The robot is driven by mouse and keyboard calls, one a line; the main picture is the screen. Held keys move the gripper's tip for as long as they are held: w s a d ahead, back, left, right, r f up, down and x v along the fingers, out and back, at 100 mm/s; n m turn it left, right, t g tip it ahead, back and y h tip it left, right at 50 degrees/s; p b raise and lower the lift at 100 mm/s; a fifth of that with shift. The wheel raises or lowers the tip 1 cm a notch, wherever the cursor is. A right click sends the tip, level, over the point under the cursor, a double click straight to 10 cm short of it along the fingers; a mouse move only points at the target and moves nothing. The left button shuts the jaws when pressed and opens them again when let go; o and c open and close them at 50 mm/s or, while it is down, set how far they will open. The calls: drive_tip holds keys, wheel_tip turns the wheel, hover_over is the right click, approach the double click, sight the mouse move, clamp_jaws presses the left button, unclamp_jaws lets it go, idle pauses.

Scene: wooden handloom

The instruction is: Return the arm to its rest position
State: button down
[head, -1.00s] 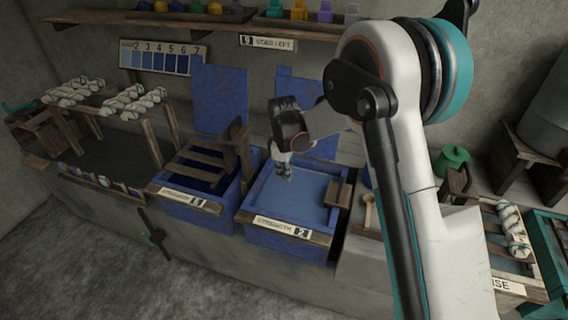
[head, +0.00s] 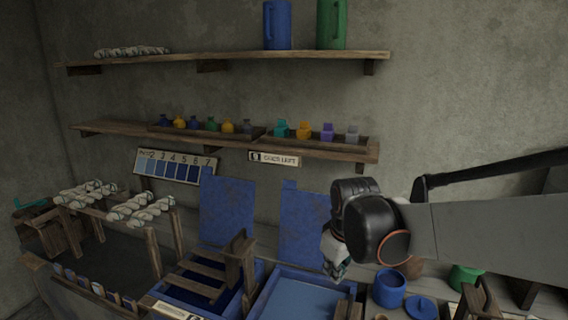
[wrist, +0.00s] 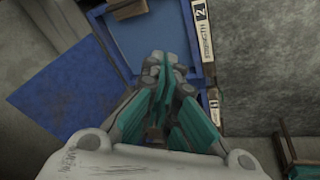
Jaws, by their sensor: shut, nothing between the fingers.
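My gripper (head: 338,268) hangs at the end of my arm, above the back right part of the blue vat marked 2 (head: 262,302). In the wrist view my gripper (wrist: 165,72) has its teal and grey fingers together with nothing between them. The same vat (wrist: 96,14) shows beyond the fingers, with pale blue liquid in it. The fingers look clear of the vat's rim. My arm reaches in from the right edge of the head view.
A blue pot (head: 389,292) and a blue lid (head: 421,308) are right of the vat. A wooden rack (head: 240,262) stands over the left vat. Skeins (head: 140,208) lie on posts at left. Shelves with small bottles (head: 228,126) and jugs (head: 277,25) run along the wall.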

drive_tip(key=s+d+r+m+t, duration=0.1)
drive_tip(key=s+d+m, duration=0.3)
drive_tip(key=s, duration=0.6)
drive_tip(key=s+d+r+m+t, duration=0.1)
drive_tip(key=s+d+m+t, duration=0.1)
drive_tip(key=s, duration=0.8)
drive_tip(key=shift+s+d+r+m+t, duration=0.3)
drive_tip(key=shift+d+m+t, duration=0.1)
drive_tip(key=shift+d+m, duration=0.6)
